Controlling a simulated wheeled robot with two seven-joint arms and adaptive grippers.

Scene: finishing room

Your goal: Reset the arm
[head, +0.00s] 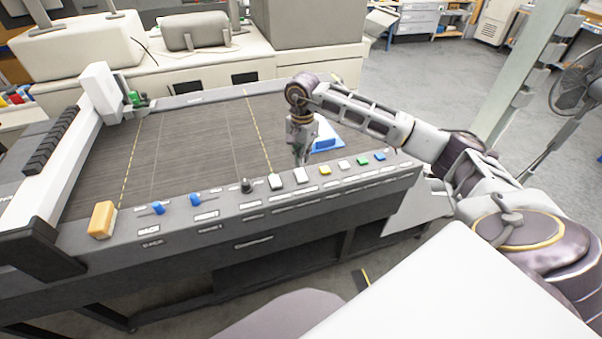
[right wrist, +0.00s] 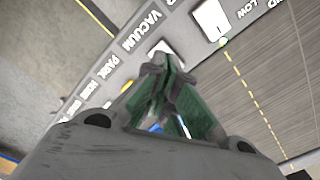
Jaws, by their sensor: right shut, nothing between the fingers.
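A cutting table (head: 190,150) with a grey striped bed fills the left and middle of the head view. Its white gantry arm (head: 92,130) stands over the left side, with a green part on its head (head: 133,98). Along the front panel are white buttons (head: 276,182), a yellow button (head: 325,170), a green button (head: 362,160) and a blue button (head: 380,156). My right gripper (head: 300,160) points down, shut and empty, above the panel near the second white button. In the right wrist view its fingertips (right wrist: 168,65) partly hide that button; "VACUUM" and "PARK" labels are legible. My left gripper is not seen.
An orange block-shaped control (head: 102,220), blue knobs (head: 195,199) and a black knob (head: 247,186) sit further left on the panel. A blue-and-white object (head: 325,143) lies just behind the gripper. A fan (head: 577,75) and a post stand at right. Open floor lies behind.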

